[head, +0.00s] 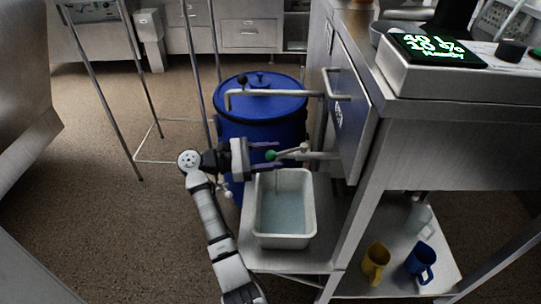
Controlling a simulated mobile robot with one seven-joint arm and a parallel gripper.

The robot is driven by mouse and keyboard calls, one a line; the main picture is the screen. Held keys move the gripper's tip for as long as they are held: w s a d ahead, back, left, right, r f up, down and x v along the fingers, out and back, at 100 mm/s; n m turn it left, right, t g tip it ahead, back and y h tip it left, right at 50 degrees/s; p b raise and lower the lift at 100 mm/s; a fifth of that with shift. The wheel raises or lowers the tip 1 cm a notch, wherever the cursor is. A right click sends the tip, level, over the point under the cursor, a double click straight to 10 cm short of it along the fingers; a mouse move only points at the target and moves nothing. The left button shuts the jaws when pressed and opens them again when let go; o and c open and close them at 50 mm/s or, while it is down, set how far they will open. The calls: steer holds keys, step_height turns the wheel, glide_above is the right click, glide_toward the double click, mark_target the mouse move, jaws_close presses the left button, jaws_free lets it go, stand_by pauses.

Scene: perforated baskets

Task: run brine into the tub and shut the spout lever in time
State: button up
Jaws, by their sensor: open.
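The white rectangular tub (261,222) stands on a low metal shelf and holds pale bluish liquid (284,212) with its surface below the rim. The metal spout (318,155) sticks out from the cabinet side above the tub's far end. A thin vertical line below it looks like a stream, but I cannot be sure. The spout lever has a green knob (271,155). My gripper (272,156) reaches in from the left and is open, with one finger on either side of the knob. I cannot tell whether the fingers touch it.
A blue drum (262,108) stands just behind my gripper. A display (437,49) on the counter reads "40 L 10 % Ready". Open floor lies left.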

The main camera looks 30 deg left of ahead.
steer(key=b+v, duration=0.1)
steer(key=v, duration=1.2)
steer(key=shift+s+a+b, duration=0.25)
steer(key=shift+a+b, duration=0.05)
steer(key=shift+a, duration=0.05)
stand_by(6.3)
